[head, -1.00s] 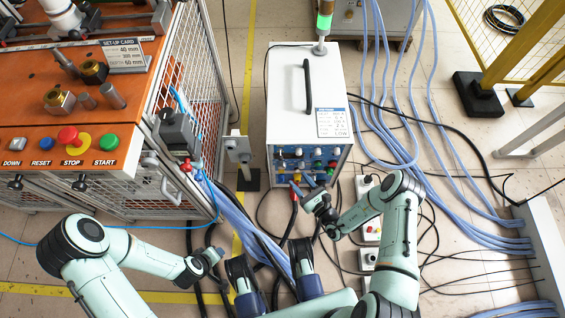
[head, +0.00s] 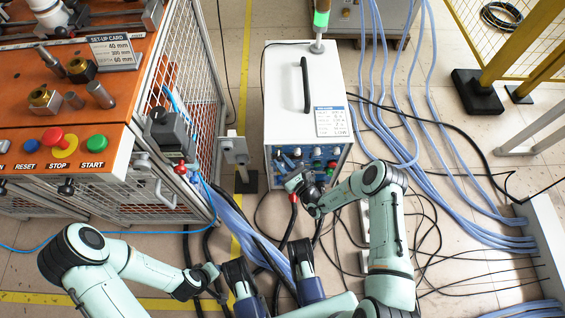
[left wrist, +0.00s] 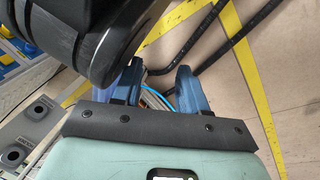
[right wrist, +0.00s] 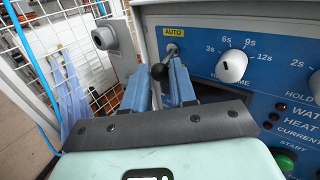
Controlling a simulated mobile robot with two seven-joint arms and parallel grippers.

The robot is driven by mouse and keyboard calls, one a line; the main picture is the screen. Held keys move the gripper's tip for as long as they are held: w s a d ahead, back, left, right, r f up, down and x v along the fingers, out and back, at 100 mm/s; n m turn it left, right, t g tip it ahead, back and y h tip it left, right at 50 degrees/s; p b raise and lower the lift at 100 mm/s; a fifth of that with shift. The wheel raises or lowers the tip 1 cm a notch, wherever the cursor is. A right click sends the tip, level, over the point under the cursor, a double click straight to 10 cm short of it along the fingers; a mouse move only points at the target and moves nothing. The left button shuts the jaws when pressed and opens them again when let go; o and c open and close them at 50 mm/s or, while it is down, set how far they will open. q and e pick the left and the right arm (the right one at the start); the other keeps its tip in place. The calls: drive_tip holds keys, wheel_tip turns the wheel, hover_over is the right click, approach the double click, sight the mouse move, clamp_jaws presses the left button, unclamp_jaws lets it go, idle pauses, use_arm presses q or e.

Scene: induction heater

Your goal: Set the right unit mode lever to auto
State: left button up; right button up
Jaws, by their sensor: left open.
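The white unit (head: 285,95) with a blue control panel stands at the middle of the head view. In the right wrist view, the mode lever (right wrist: 159,72) has a black ball knob and a metal stem mounted below a yellow AUTO label (right wrist: 173,32). My right gripper (right wrist: 159,66) is open, with one blue finger on each side of the knob and visible gaps. In the head view its blue fingers reach the panel's left part. My left gripper (left wrist: 155,78) is open and empty above the floor, well away from the unit.
A white time knob (right wrist: 232,66) is right of the lever. A grey box on a post (head: 235,150) stands left of the unit. The orange bench (head: 60,140) is at left; blue hoses (head: 420,150) and black cables cover the floor at right.

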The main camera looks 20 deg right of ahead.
clamp_jaws()
use_arm(q)
drive_tip(key=w+d+r+t+p, duration=0.1)
drive_tip(key=w+r+p, duration=0.2)
drive_tip(key=w+r, duration=0.15)
drive_tip(key=s+d+r+g+p, duration=0.1)
drive_tip(key=s+d+r+p, duration=0.1)
drive_tip(key=s+r+p, duration=0.1)
drive_tip(key=s+d+r+m+g+h+p, duration=0.1)
drive_tip(key=s+d+r+g+p, duration=0.1)
drive_tip(key=s+r, duration=0.3)
drive_tip(key=shift+s+d+h+p, duration=0.35)
drive_tip(key=shift+s+p, duration=0.55)
drive_tip(key=shift+s, duration=0.8)
use_arm(e)
drive_tip(key=shift+w+d+r+m+g+h, duration=0.1)
drive_tip(key=shift+r+m+g, duration=0.6)
drive_tip(key=shift+g, duration=0.65)
drive_tip(key=shift+w+r+m+g+h, duration=0.1)
drive_tip(key=shift+r+m+g, duration=0.6)
drive_tip(key=shift+g, duration=0.7)
drive_tip(key=shift+w+d+r+m+g+h, duration=0.1)
drive_tip(key=shift+r+m+g, duration=0.6)
drive_tip(key=shift+g, duration=0.65)
use_arm(q)
drive_tip(key=shift+d, duration=0.1)
use_arm(e)
drive_tip(key=o, duration=0.5)
unclamp_jaws()
drive_tip(key=shift+o, duration=0.2)
